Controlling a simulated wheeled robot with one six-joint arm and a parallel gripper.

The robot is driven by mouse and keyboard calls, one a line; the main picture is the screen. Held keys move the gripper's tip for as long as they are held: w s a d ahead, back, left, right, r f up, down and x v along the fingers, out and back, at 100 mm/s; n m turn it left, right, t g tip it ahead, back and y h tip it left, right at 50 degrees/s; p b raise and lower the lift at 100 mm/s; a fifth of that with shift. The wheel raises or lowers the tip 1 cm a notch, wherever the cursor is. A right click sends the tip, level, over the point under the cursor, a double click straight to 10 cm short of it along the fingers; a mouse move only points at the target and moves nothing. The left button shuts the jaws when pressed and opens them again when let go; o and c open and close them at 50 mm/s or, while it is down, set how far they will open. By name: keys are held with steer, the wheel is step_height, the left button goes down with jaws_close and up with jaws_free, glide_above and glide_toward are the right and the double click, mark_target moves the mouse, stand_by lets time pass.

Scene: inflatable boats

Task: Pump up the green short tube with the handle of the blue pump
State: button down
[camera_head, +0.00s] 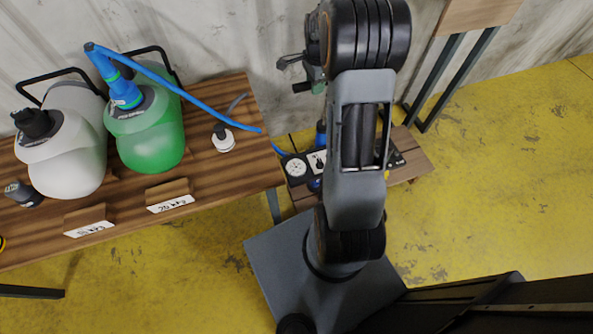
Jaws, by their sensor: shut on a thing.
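The green short tube (150,140) stands on the wooden bench at left, rounded and upright. A blue connector (124,92) sits on its top. A blue hose (200,104) runs from there, right and down, toward the blue pump (321,132). The pump stands on a low wooden board and is mostly hidden behind my arm. My gripper (297,74) is only partly seen, left of my upper arm and above the pump. It is shut by a dark bar that looks like the pump's handle (305,87); the arm hides most of this grip.
A white tube (68,160) with a black cap stands left of the green one. Label cards (170,202) stand at the bench (235,180) front. A white-based cap (223,141) lies at right. A round gauge (295,168) is beside the pump. Yellow floor at right is clear.

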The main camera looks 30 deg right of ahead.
step_height(320, 180, down, 16)
steer(key=b, duration=0.8)
steer(key=shift+s, duration=0.15)
steer(key=shift+r, duration=0.1)
steer(key=c, duration=0.7)
jaws_free()
steer(key=shift+r, duration=0.15)
steer(key=shift+r, duration=0.1)
step_height(320, 180, up, 7)
steer(key=p, duration=0.5)
